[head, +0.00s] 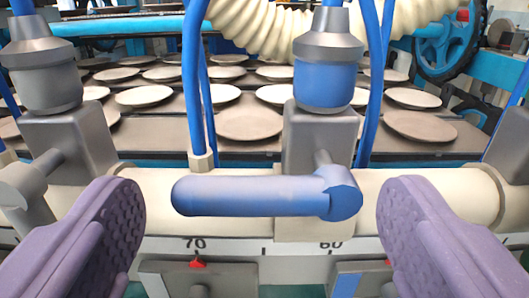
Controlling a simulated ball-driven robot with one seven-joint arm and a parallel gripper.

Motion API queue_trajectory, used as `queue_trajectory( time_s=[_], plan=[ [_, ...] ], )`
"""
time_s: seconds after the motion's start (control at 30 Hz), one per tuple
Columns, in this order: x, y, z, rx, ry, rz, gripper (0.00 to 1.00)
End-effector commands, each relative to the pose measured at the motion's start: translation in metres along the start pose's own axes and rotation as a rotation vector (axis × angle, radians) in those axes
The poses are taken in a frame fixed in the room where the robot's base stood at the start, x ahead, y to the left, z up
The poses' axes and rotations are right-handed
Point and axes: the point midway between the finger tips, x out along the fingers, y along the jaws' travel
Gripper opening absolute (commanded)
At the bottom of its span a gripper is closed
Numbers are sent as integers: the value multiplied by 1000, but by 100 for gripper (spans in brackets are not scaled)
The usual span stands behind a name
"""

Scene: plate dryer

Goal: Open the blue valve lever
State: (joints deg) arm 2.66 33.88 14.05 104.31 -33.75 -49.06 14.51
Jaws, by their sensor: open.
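The blue valve lever (255,195) is in the middle of the head view. It lies horizontally, its handle pointing left from a round hub at its right end. It joins a grey valve body (318,140) with a blue collar above. My gripper (255,235) is open, with one purple finger pad at the lower left and the other at the lower right. The lever lies between and a little beyond the two pads, and neither pad appears to touch it.
A cream pipe (420,195) runs across behind the lever. A grey valve (60,130) with its own lever stands at the left. Blue hoses (194,80) rise beside the blue lever. A scale rail (295,247) with red markers lies below. Plates (250,124) on racks fill the background.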

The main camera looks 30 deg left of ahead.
Motion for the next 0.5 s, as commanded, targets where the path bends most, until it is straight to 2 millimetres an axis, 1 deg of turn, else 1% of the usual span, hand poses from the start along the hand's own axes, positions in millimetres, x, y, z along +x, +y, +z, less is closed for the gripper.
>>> queue_trajectory(
  time_s=[0.03,0.13,0.4,0.47,0.5],
  plan=[
    [6,0,1,0,1,0,92],
    [13,0,0,0,0,1,92],
    [15,0,-1,-1,0,2,92],
    [15,0,-1,-1,0,2,78],
    [15,0,-1,-1,0,2,68]
  ],
)
